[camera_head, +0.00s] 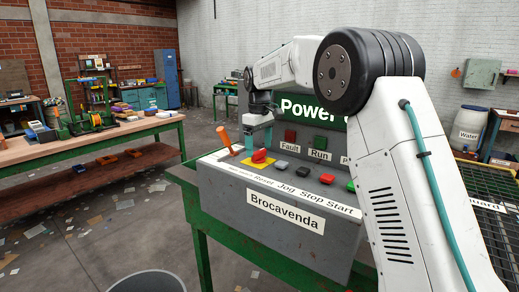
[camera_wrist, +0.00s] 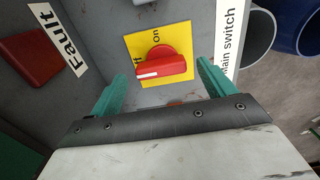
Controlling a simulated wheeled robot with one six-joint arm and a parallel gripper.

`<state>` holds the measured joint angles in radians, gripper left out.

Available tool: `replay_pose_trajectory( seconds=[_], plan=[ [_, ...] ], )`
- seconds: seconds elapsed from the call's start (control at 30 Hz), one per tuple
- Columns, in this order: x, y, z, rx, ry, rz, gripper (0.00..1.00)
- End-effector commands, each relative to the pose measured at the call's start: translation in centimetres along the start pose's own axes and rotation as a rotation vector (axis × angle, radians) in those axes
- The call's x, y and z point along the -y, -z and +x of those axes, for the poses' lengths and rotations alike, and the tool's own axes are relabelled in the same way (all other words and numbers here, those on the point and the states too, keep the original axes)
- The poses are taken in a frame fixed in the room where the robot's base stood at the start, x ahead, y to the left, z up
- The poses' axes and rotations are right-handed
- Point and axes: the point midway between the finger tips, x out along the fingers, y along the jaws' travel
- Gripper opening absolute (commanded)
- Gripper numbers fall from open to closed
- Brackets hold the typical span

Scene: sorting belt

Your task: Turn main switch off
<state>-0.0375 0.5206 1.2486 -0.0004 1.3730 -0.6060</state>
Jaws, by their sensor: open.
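The main switch is a red rotary knob (camera_wrist: 165,65) on a yellow plate (camera_wrist: 178,37), set on the grey control panel (camera_head: 270,225); the head view also shows the knob (camera_head: 260,156). The knob's bar lies nearly across the wrist view. Its white mark points left, close to the partly hidden "Off" lettering; "On" is above the knob. My gripper (camera_wrist: 163,82) is open, its teal fingers on either side of the knob's near side, apart from it. In the head view my gripper (camera_head: 260,139) is just above the knob.
An orange handle (camera_head: 224,138) stands left of the knob. Several buttons, including a red one (camera_head: 327,178), line the panel to the right. A red Fault lamp (camera_wrist: 30,52) is at the upper left in the wrist view. A workbench (camera_head: 110,145) stands left.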

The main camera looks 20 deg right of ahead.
Motion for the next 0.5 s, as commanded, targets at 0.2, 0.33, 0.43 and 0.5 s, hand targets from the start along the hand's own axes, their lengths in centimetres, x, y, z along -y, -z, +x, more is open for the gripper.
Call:
replay_pose_trajectory(
  seconds=[0.2, 0.33, 0.43, 0.5],
  plan=[
    [-0.1, 0.0, -3.9, -0.002, -0.002, 0.0, 0.82],
    [-0.1, -0.1, -5.4, -0.001, -0.001, 0.001, 0.82],
    [-0.1, -0.1, -6.0, 0.0, 0.0, 0.001, 0.82],
    [-0.1, -0.1, -6.2, 0.001, 0.0, 0.001, 0.82]
  ],
)
